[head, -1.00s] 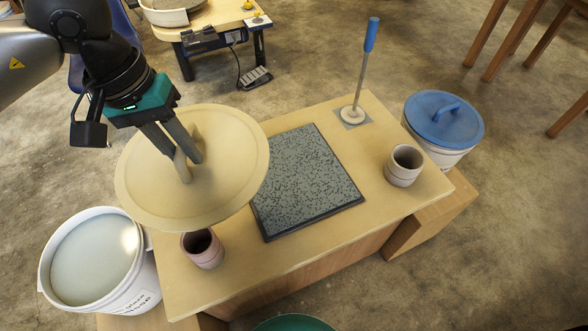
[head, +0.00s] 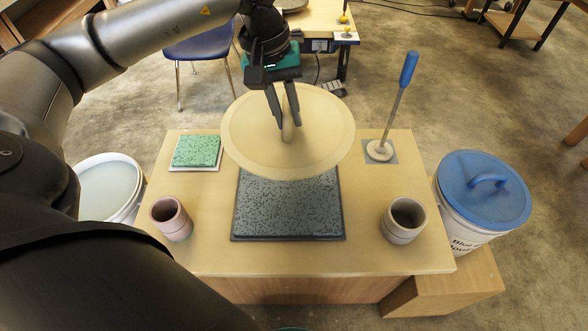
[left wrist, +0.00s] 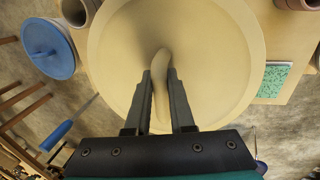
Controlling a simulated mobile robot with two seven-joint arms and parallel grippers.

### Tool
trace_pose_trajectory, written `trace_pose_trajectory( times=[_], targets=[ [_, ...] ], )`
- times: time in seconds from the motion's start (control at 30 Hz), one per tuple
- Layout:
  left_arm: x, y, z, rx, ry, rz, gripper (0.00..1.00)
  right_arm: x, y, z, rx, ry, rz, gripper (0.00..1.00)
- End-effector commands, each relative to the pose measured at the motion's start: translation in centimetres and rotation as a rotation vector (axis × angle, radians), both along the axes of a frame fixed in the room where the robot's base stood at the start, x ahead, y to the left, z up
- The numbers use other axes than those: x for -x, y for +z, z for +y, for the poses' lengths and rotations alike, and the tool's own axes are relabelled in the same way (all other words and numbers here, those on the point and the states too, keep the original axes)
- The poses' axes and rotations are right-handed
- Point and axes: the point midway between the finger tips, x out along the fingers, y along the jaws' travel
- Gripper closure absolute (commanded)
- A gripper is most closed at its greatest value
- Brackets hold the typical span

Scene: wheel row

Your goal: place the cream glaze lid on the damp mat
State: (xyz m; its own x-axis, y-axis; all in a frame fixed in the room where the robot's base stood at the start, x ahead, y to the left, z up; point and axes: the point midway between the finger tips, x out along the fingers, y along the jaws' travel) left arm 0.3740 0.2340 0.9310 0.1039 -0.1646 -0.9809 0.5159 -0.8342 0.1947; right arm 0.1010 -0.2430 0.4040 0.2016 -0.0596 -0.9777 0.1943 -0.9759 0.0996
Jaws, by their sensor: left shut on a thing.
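The cream glaze lid (head: 245,135) is a large round pale disc with an upright handle. My left gripper (head: 285,122) is shut on that handle and holds the lid above the table, over the far part of the damp mat. The lid also fills the middle of the left wrist view (left wrist: 215,50), with the gripper fingers (left wrist: 160,82) on either side of the handle. The damp mat (head: 288,210) is a dark grey speckled square on the table. Its far part is hidden under the lid. My right gripper is not in view.
The wooden table (head: 200,255) carries a pink cup (head: 171,220) at left, a grey-pink cup (head: 402,222) at right, a green speckled square (head: 196,151) and a blue-handled rod (head: 395,110) on a stand. A blue-lidded bucket (head: 480,195) and a white bucket (head: 108,185) flank it.

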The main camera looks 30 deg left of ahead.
Motion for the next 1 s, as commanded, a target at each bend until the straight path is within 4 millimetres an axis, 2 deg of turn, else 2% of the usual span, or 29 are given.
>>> trace_pose_trajectory(
  times=[0.03,0.1,0.2,0.6,0.7,0.87,1.0],
  targets=[
    [0.1,-1.4,0.1,-0.001,0.003,0.006,1.00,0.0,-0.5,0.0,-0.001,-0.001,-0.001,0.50],
    [0.1,-3.0,0.0,-0.001,0.001,0.006,1.00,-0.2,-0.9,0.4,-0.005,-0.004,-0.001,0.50],
    [0.2,-5.3,0.0,-0.001,-0.001,0.005,1.00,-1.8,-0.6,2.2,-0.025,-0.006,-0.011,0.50],
    [0.1,-13.3,0.0,0.000,-0.003,0.004,1.00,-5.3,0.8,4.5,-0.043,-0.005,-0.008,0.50],
    [0.1,-14.4,-0.1,0.000,-0.004,0.003,1.00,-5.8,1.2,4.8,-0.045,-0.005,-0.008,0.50],
    [0.0,-15.1,0.0,0.001,-0.004,0.001,1.00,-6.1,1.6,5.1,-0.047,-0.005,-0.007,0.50],
    [0.1,-16.7,0.0,-0.001,-0.005,0.003,1.00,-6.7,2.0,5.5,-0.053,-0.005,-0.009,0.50]
  ],
)
